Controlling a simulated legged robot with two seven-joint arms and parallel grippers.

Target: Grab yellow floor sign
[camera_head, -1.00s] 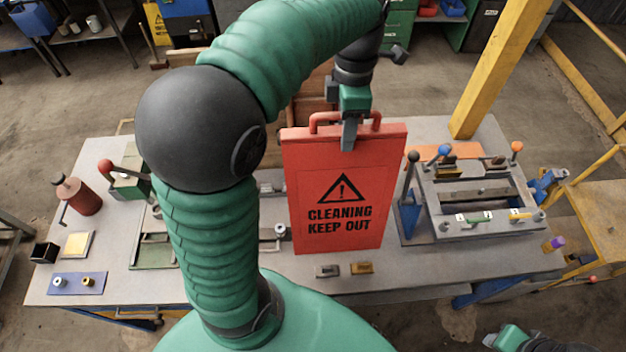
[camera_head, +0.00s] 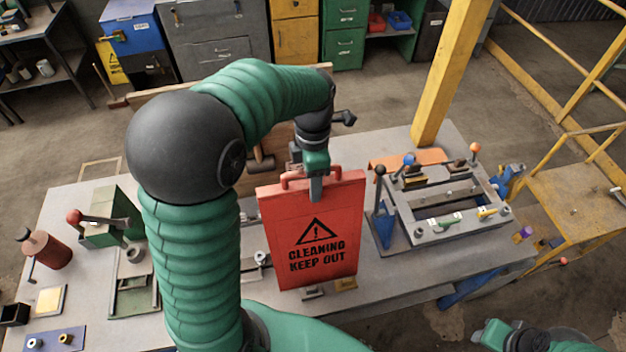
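A yellow sign (camera_head: 112,64) with dark markings stands on the floor at the far left, beside a blue cabinet. A red sign (camera_head: 312,236) reads "CLEANING KEEP OUT" and has a handle loop on top. My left gripper (camera_head: 316,190) reaches down to the red sign's top edge and appears shut on it. The sign hangs nearly upright in front of the workbench. My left arm covers part of the bench. What seems to be my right gripper (camera_head: 480,336) shows at the bottom right edge, away from both signs; its fingers are not clear.
The grey workbench (camera_head: 400,262) holds a grey fixture (camera_head: 452,232) with lever knobs, a red bottle (camera_head: 46,248) and a green press (camera_head: 108,218). A yellow post (camera_head: 450,75) rises behind it. Yellow railings stand at right. Floor behind the bench is open.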

